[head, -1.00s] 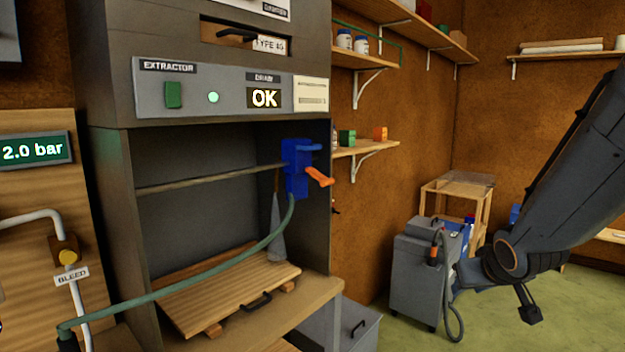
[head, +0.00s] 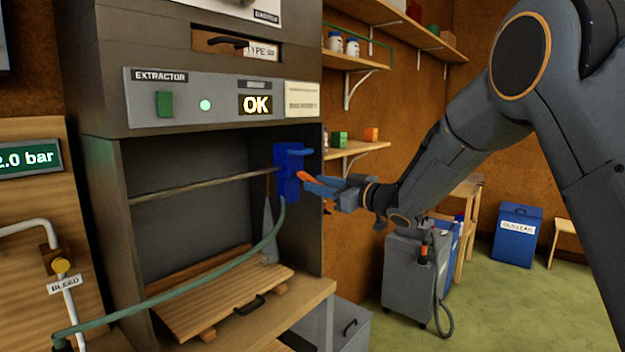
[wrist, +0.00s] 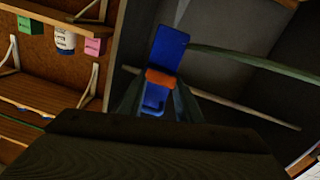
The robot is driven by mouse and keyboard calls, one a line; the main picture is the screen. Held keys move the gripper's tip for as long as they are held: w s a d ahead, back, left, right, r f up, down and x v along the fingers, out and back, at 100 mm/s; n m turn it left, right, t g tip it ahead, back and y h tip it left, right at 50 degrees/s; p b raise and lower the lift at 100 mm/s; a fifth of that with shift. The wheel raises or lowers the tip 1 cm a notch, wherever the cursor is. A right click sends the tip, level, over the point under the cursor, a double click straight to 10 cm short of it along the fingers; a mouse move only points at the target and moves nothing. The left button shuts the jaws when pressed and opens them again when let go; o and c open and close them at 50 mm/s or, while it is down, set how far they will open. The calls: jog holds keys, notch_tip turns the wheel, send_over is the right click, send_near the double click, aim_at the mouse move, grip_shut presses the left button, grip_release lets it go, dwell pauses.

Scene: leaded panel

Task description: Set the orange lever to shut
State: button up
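The orange lever (head: 308,176) sticks out from the blue valve body (head: 287,172) at the right side of the extractor hood's opening, sloping slightly down to the right. My gripper (head: 318,186) is at the lever's outer end, coming from the right. In the wrist view the lever (wrist: 160,77) shows as a short orange bar in front of the blue body (wrist: 166,48), between my two fingers (wrist: 158,100). The fingers stand apart, one on each side; I cannot tell whether they touch the lever. Part of the lever's end is hidden by the fingers in the head view.
A green hose (head: 215,272) runs from the valve down to the left. A rod (head: 205,188) crosses the hood behind it. The hood's right wall and a shelf (head: 355,148) are close to my gripper. A grey cart (head: 410,280) stands below my arm.

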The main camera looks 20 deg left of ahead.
aim_at(309, 179)
jog(key=shift+p+x, duration=0.35)
jog(key=shift+x, duration=1.05)
grip_shut()
